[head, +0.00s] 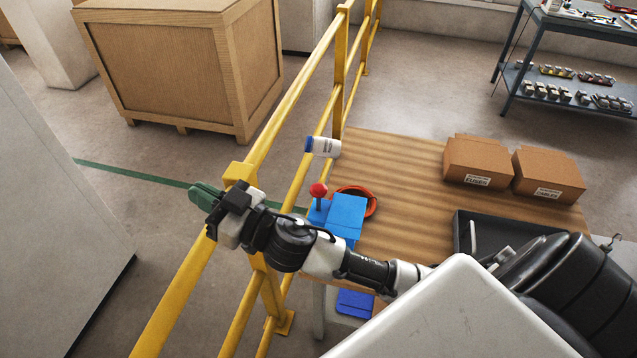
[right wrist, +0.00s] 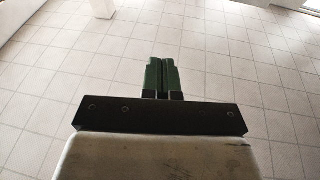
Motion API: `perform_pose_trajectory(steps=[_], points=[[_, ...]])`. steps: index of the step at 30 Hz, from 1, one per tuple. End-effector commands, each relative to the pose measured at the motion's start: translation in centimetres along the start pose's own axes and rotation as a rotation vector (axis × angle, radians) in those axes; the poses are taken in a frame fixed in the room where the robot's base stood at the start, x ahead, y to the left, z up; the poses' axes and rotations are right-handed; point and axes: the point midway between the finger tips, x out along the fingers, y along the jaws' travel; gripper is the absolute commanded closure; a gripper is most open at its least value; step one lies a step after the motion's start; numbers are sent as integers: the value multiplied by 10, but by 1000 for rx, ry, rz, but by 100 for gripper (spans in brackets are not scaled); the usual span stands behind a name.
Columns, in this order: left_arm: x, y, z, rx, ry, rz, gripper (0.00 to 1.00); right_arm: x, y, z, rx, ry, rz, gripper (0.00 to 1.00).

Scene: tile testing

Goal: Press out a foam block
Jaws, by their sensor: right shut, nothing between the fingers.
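A blue press-like device (head: 345,216) with a red ball knob (head: 318,189) on a lever stands at the left edge of the wooden table. I cannot make out a separate foam block. My right gripper (head: 203,195) is left of the device, out over the yellow railing, with its green fingers together and empty. In the right wrist view the fingers (right wrist: 160,76) are side by side with only tiled floor behind them. My right forearm passes in front of the device's near side. My left gripper is not in view.
The wooden table (head: 390,160) holds a white bottle with a blue cap (head: 323,147), a red ring-shaped dish (head: 372,205), two cardboard boxes (head: 478,160) and a black tray (head: 465,218). A yellow railing (head: 292,95) runs along the table's left side. A blue item (head: 355,303) sits lower down.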

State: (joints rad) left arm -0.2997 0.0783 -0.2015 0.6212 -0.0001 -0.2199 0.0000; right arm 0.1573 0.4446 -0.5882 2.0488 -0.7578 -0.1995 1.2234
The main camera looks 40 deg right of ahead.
Motion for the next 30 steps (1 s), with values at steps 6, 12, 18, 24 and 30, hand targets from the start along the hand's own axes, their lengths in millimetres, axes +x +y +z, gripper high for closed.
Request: perform_pose_trajectory(steps=[6, 12, 18, 24, 30], points=[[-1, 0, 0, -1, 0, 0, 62, 16, -52, 11, -77, -132, -679, 100], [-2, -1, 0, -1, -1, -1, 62, -21, 10, 68, -177, -818, -935, 100], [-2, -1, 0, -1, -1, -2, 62, -68, 132, 71, -222, -1501, -651, 100], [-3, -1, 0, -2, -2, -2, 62, -99, 206, 42, -214, -1826, -307, 100], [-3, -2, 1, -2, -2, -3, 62, -111, 229, 29, -204, -1919, -168, 100]])
